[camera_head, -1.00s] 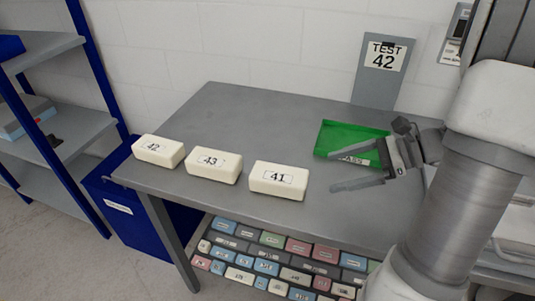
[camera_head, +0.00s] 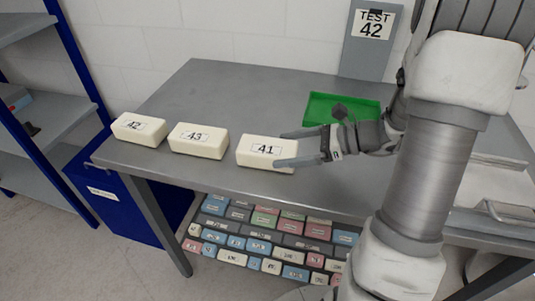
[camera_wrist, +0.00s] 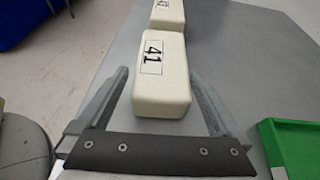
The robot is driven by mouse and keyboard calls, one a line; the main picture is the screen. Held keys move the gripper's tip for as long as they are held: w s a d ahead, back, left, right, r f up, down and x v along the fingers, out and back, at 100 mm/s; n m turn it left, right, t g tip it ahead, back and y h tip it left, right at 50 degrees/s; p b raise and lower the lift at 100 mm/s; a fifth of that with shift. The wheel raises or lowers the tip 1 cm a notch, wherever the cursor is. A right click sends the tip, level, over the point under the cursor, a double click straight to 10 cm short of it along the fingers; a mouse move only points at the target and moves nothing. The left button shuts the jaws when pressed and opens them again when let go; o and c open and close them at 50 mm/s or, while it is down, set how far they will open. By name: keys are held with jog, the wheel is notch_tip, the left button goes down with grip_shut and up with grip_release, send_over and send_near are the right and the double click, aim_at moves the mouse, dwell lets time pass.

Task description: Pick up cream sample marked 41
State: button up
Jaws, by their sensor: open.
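The cream block marked 41 (camera_head: 262,151) lies on the grey table, the rightmost of three cream blocks in a row. It also shows in the wrist view (camera_wrist: 162,88), label up, with its near end between the finger tips. My gripper (camera_head: 286,149) is open at the right end of this block, one finger on its near side and one toward its far side. In the wrist view the fingers (camera_wrist: 161,92) stand apart on both sides of the block, with a gap visible on the left. I cannot tell if either finger touches it.
Cream blocks marked 43 (camera_head: 197,141) and 42 (camera_head: 139,128) lie to the left. A green tray (camera_head: 318,108) stands behind my gripper. A sign reading TEST 42 (camera_head: 372,25) stands at the back. A blue bin (camera_head: 100,195) is left of the table (camera_head: 225,90). Small blocks fill a shelf below.

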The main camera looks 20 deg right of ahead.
aim_at(278, 147)
jog(key=x, duration=0.3)
jog(key=b+x, duration=0.1)
jog(key=x, duration=0.1)
jog(key=shift+w+a+r, duration=0.15)
jog(key=shift+w+r, duration=0.05)
jog(key=shift+w, duration=0.05)
jog(key=c, duration=1)
jog(key=shift+c, duration=0.2)
jog(key=shift+r, duration=0.15)
